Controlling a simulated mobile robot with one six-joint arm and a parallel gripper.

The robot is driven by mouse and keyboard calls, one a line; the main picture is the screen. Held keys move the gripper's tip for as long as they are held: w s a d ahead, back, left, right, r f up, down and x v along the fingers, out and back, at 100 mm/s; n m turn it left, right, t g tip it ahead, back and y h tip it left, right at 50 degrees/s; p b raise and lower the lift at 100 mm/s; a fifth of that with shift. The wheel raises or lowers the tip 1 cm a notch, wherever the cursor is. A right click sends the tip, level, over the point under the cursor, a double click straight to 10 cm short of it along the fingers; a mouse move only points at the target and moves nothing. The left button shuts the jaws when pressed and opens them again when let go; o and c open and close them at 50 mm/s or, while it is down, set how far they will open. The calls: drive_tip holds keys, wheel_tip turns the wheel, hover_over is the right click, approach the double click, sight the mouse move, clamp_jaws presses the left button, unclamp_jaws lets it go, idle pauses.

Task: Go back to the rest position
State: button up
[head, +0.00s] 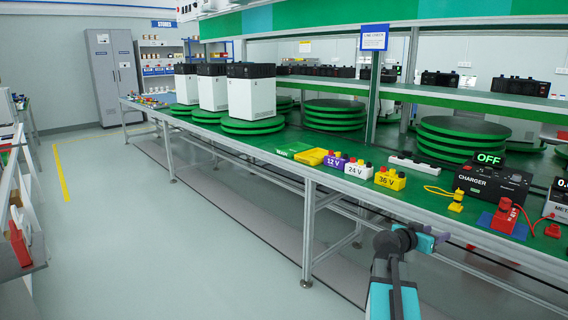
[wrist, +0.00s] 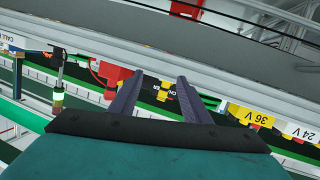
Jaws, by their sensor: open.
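My gripper (head: 438,239) is in front of the green workbench (head: 365,188), near its front edge, at the lower right of the head view. In the wrist view its two purple fingers (wrist: 160,77) stand apart with nothing held. A yellow piece (wrist: 163,97) shows beyond and between the fingers, apart from them as far as I can tell. My teal arm reaches up from the bottom of the head view.
On the bench stand yellow 36 V (head: 390,178), white 24 V (head: 358,168) and purple 12 V (head: 334,161) blocks, a charger (head: 490,184) reading OFF and a red block (head: 505,215). White units (head: 250,95) stand on green turntables farther back. The floor aisle (head: 150,215) at left is clear.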

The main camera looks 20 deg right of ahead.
drive_tip(key=w+a+f+n+t+y+p, duration=0.1)
drive_tip(key=w+a+f+n+y+p, duration=0.2)
drive_tip(key=a+f, duration=0.45)
drive_tip(key=w+a+f+y+p, duration=0.1)
drive_tip(key=w+a+f+p, duration=0.3)
drive_tip(key=a+f, duration=0.3)
drive_tip(key=s+a+f+n+g+y+p, duration=0.1)
drive_tip(key=a+f+n+y+p, duration=0.15)
drive_tip(key=a+f, duration=0.4)
drive_tip(key=s+a+f+n+y+p, duration=0.1)
drive_tip(key=s+a+f+p, duration=0.2)
drive_tip(key=a, duration=0.6)
drive_tip(key=s+a+f+n+g+y+p, duration=0.2)
drive_tip(key=s+a+f, duration=0.2)
drive_tip(key=s+a, duration=0.5)
drive_tip(key=s+a+f+n+g+y+p, duration=0.2)
drive_tip(key=s+a+f+n+g+y, duration=0.1)
drive_tip(key=s+a, duration=0.5)
drive_tip(key=s+a+f+n+g+y+p, duration=0.2)
drive_tip(key=s+a+f, duration=0.3)
drive_tip(key=s+a, duration=0.4)
drive_tip(key=shift+s+a+f+n+g+y+p, duration=0.35)
drive_tip(key=shift+a+n+p, duration=0.2)
drive_tip(key=shift+a, duration=0.25)
